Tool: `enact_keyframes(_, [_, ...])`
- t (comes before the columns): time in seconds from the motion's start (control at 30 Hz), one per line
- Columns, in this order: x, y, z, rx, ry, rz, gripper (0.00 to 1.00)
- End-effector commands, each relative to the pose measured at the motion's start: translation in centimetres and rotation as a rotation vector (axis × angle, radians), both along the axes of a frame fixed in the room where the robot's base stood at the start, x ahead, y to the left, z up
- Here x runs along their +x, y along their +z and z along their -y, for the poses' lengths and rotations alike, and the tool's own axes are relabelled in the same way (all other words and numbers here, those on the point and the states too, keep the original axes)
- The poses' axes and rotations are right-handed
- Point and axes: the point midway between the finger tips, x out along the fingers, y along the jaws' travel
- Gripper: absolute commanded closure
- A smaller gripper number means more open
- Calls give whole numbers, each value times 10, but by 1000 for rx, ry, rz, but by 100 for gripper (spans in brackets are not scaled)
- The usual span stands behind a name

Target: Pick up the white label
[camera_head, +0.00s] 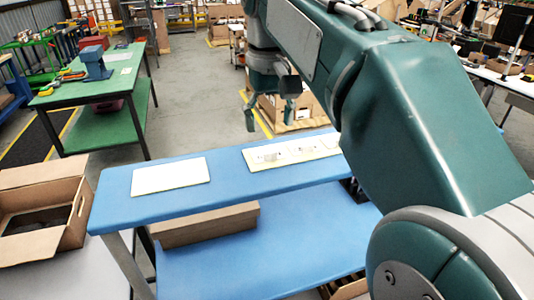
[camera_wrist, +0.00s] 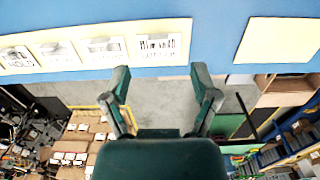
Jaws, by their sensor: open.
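A cream strip (camera_head: 262,165) lies on the raised blue shelf, with several white printed labels (camera_wrist: 103,47) in a row on it. One label on the left of the strip in the wrist view reads "HOLD". A blank off-white sheet (camera_head: 171,176) lies apart on the same shelf, and it also shows at the right of the wrist view (camera_wrist: 283,40). I cannot tell which piece is the white label. My gripper (camera_wrist: 160,70) is open and empty. In the head view my gripper (camera_head: 268,108) hangs beyond the shelf's far edge. In the wrist view its fingertips point toward the strip's end.
The blue shelf (camera_head: 222,191) stands above a lower blue surface (camera_head: 250,265), with a flat brown carton (camera_head: 205,224) between them. An open cardboard box (camera_head: 40,205) stands left. A green workbench (camera_head: 100,78) is behind. Bare floor (camera_head: 190,90) lies between.

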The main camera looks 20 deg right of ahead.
Motion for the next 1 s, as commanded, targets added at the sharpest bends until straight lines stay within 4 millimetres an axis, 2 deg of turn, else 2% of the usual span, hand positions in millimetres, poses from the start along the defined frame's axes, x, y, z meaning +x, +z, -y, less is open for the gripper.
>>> enact_keyframes(0.27, [1,-25,1,1,0,-1,23])
enact_keyframes(0.5, [3,-60,1,0,0,-2,23])
enact_keyframes(0.8, [3,-66,1,0,0,2,23])
enact_keyframes(0.87, [3,-66,1,0,0,2,40])
enact_keyframes(1.0, [3,-66,1,0,0,2,65])
